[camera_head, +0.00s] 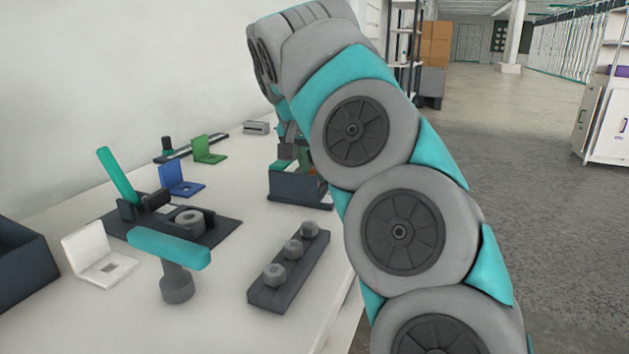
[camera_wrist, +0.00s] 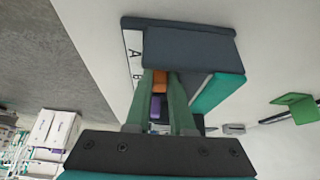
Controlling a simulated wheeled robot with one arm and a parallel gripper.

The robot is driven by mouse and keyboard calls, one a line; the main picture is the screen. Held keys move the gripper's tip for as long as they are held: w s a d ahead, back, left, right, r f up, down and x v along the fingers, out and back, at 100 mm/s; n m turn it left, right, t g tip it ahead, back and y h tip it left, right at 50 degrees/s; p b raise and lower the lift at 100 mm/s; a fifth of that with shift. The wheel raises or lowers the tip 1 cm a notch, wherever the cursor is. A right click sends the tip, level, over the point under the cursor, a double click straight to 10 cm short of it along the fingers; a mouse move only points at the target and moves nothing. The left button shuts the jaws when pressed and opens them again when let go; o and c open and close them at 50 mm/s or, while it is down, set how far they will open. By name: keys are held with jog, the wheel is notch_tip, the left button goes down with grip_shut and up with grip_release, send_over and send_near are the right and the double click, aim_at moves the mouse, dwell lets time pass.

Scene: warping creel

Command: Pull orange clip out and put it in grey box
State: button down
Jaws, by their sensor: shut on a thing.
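In the wrist view the orange clip (camera_wrist: 159,80) shows between the two green fingers of my gripper (camera_wrist: 163,84), which is shut on it. The clip is at the edge of a dark holder (camera_wrist: 190,48) with a white strip marked A and B. I cannot tell whether it is still seated there. A purple piece (camera_wrist: 155,112) shows behind it between the fingers. In the head view my gripper (camera_head: 287,148) is at the dark holder (camera_head: 292,188), partly hidden by my arm. A small grey box (camera_head: 257,128) stands at the back of the table.
A dark open bin (camera_head: 22,262) is at the left. A teal-handled tool (camera_head: 170,250), a dark bar with several bolts (camera_head: 290,267), a clamp fixture (camera_head: 215,228), and white (camera_head: 95,252), blue (camera_head: 180,180) and green (camera_head: 207,149) brackets occupy the table.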

aim_at(313, 169)
jog(key=shift+r, duration=0.1)
jog(key=shift+r, duration=0.35)
jog(key=shift+r+p, duration=0.25)
jog(key=shift+p, duration=0.15)
jog(key=shift+r+p, duration=1)
jog(key=shift+r, duration=0.35)
jog(key=shift+r+p, duration=1)
jog(key=shift+r, duration=0.6)
jog(key=shift+f, duration=0.1)
